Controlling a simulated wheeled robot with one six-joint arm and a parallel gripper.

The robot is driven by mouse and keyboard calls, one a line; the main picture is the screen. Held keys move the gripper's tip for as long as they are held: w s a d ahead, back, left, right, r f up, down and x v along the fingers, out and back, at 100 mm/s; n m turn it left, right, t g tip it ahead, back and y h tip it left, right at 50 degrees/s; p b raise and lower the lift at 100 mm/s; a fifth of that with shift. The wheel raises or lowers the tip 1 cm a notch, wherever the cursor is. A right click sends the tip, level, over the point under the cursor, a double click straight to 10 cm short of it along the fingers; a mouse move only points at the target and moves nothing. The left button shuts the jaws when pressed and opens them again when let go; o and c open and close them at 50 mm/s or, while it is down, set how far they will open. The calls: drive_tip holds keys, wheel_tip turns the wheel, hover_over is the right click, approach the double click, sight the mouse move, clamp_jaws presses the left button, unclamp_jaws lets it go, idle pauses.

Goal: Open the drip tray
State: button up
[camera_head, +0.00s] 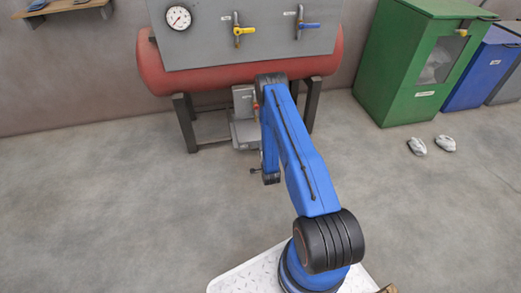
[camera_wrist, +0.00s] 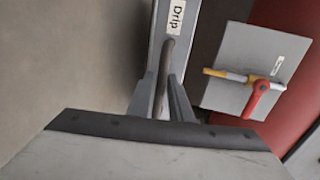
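The drip tray is a grey box low under the red tank in the head view (camera_head: 245,134), partly covered by my arm. In the wrist view its grey front (camera_wrist: 191,20) carries a white label reading "Drip". A dark bar handle (camera_wrist: 168,58) runs along that front. My gripper (camera_wrist: 163,82) has its two grey fingers one on each side of the handle, close against it, and looks shut on it. The tray appears pushed in.
A red-handled valve (camera_wrist: 262,88) on a grey plate sits beside the tray. The red tank (camera_head: 200,80) stands on dark legs (camera_head: 185,122). A green cabinet (camera_head: 405,60) and two light objects on the floor (camera_head: 430,145) are at right. The floor at left is clear.

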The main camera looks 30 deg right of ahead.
drive_tip(key=v, duration=1.7)
drive_tip(key=shift+s, duration=0.25)
drive_tip(key=shift+r, duration=0.1)
